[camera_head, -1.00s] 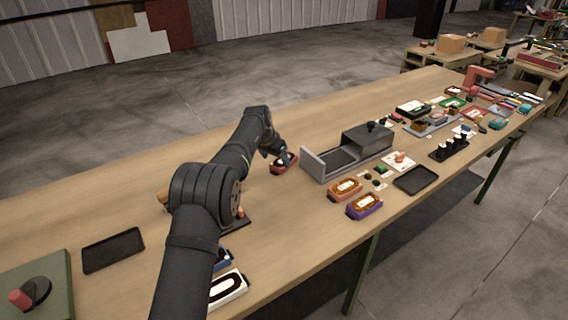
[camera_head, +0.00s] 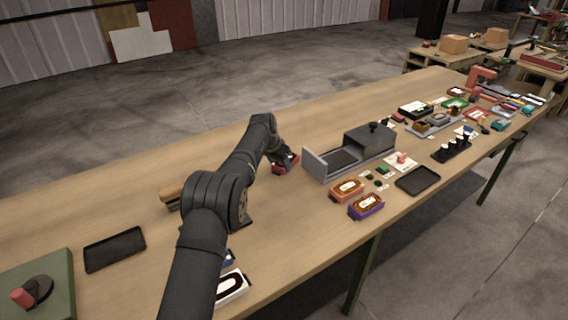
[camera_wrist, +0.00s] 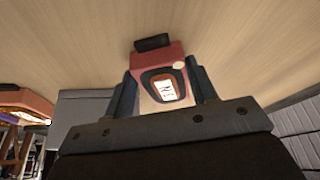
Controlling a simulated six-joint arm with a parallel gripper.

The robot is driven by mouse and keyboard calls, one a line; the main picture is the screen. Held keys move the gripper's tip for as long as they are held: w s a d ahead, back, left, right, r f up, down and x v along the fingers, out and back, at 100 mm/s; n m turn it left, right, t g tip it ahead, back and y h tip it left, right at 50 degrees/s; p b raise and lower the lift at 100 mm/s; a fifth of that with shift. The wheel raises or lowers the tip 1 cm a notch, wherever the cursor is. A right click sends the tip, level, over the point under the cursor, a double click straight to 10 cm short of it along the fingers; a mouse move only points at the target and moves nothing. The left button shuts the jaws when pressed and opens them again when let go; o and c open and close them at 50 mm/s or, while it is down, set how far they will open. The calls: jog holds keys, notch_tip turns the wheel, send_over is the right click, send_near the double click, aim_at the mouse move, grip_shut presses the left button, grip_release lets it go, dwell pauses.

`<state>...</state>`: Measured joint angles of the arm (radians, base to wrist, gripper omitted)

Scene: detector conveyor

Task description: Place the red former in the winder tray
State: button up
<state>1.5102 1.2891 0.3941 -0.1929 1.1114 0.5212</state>
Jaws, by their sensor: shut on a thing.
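The red former (camera_wrist: 150,58), a small red block with a white label in a dark ring and a black piece at one end, sits between my gripper's (camera_wrist: 160,78) two fingers in the wrist view. My gripper is shut on it. In the head view the red former (camera_head: 286,164) is at the end of my arm, left of the grey open-ended fixture, partly hidden by my gripper (camera_head: 281,153). I cannot tell whether it touches the table. An empty black tray (camera_head: 115,248) lies at the left beside the green crank unit; another empty black tray (camera_head: 418,180) lies at the right.
The green unit (camera_head: 48,285) has a red-handled crank. The grey fixture (camera_head: 318,166) stands close right of my gripper. Orange (camera_head: 346,189) and purple (camera_head: 366,206) formers lie at the front. A white one (camera_head: 231,287) is beside my arm. The table's back strip is clear.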

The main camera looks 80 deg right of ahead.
notch_tip(320, 180, up, 10)
jog(key=w+a+r+m, duration=0.1)
jog(key=w+a, duration=0.3)
jog(key=w, duration=0.3)
jog(key=w+a+r, duration=0.1)
jog(key=w+a, duration=0.4)
jog(key=w, duration=0.3)
jog(key=w+a+m+g, duration=0.1)
jog(key=w+a, duration=0.6)
jog(key=a, duration=0.3)
jog(key=w+a+m, duration=0.1)
jog(key=w+a, duration=0.5)
jog(key=a, duration=0.5)
jog(key=w+a+m, duration=0.1)
jog(key=w+a, duration=0.1)
jog(key=a, duration=1.1)
jog(key=shift+y, duration=0.4)
jog(key=w+a+f, duration=0.1)
jog(key=w+f, duration=0.1)
jog(key=w, duration=0.1)
jog(key=w+a+f, duration=0.1)
jog(key=w+f, duration=0.1)
jog(key=w, duration=0.2)
jog(key=w+a+f, duration=0.2)
jog(key=w+f, duration=0.1)
jog(key=shift+w+f, duration=0.1)
jog(key=shift+w, duration=0.2)
jog(key=shift+f, duration=2.05)
